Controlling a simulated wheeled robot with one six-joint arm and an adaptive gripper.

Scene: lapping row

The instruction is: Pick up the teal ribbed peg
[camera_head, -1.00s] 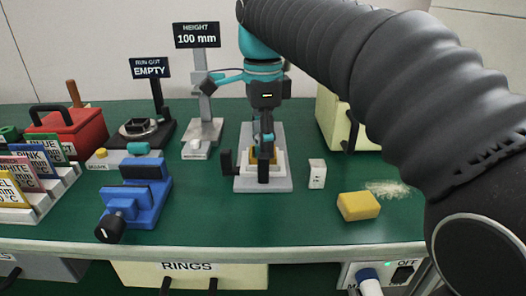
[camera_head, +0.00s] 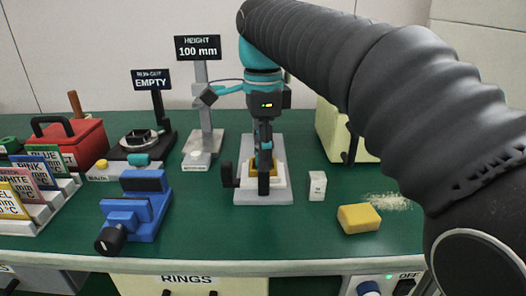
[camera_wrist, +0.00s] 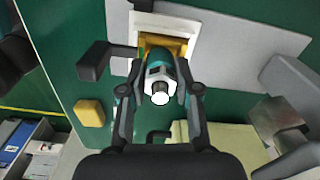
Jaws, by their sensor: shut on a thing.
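The teal ribbed peg (camera_wrist: 157,63) shows in the wrist view between my two fingers, with a pale round end facing the camera. My gripper (camera_wrist: 160,78) is shut on it. In the head view my gripper (camera_head: 265,165) points straight down over a fixture (camera_head: 280,196) with a grey base, a white frame and a yellow block. The fingers hide most of the peg there. Whether the peg's lower end still sits in the yellow block (camera_wrist: 150,43) cannot be told.
A small white block (camera_head: 317,186) and a yellow sponge (camera_head: 359,219) lie right of the fixture. A blue vise (camera_head: 135,210) stands left. A height gauge stand (camera_head: 206,130) and pale green box (camera_head: 330,130) stand behind. A dark handle (camera_head: 227,174) juts from the fixture's left.

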